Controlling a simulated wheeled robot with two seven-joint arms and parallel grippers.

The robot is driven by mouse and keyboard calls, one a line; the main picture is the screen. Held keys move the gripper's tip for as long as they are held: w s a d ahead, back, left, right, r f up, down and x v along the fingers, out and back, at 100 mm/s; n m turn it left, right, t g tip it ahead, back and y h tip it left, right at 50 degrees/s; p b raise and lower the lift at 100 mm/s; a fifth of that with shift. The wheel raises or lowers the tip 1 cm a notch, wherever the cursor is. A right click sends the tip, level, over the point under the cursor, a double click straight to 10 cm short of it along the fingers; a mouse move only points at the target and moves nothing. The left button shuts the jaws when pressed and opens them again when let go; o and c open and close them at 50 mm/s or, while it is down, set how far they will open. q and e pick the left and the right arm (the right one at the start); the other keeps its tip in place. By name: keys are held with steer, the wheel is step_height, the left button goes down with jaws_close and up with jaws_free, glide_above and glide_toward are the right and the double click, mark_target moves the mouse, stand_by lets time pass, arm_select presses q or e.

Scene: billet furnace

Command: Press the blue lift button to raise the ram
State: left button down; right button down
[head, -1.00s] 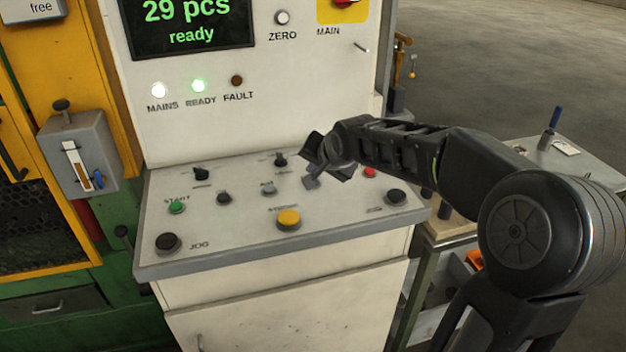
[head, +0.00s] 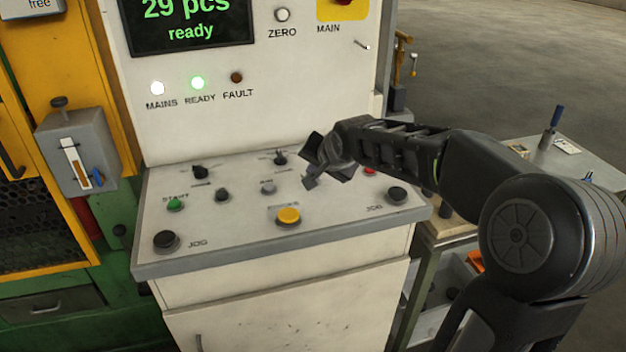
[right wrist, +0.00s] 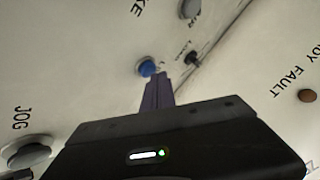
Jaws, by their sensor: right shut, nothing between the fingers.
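The blue lift button (right wrist: 147,67) shows in the right wrist view, just beyond the tips of my right gripper (right wrist: 160,77). The fingers are shut with nothing between them and point at the button. I cannot tell whether they touch it. In the head view my right gripper (head: 308,184) is low over the right half of the sloped control panel (head: 235,236). The blue button is hidden there behind the gripper. The ram cannot be seen. My left gripper is not in view.
A yellow button (head: 288,216), a green start button (head: 175,204) and black jog buttons (head: 166,241) (head: 397,195) stand on the panel. A red button (head: 370,170) is partly hidden by my arm. The display (head: 190,25) reads "29 pcs ready". A side table (head: 560,160) stands at the right.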

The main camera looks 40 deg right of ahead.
steer(key=shift+f+b, duration=0.45)
steer(key=shift+b, duration=0.1)
stand_by(0.6)
steer(key=shift+r, duration=0.1)
steer(key=shift+r+p, duration=0.45)
steer(key=shift+r, duration=0.3)
steer(key=shift+r+p, duration=1.5)
steer(key=shift+r, duration=1.05)
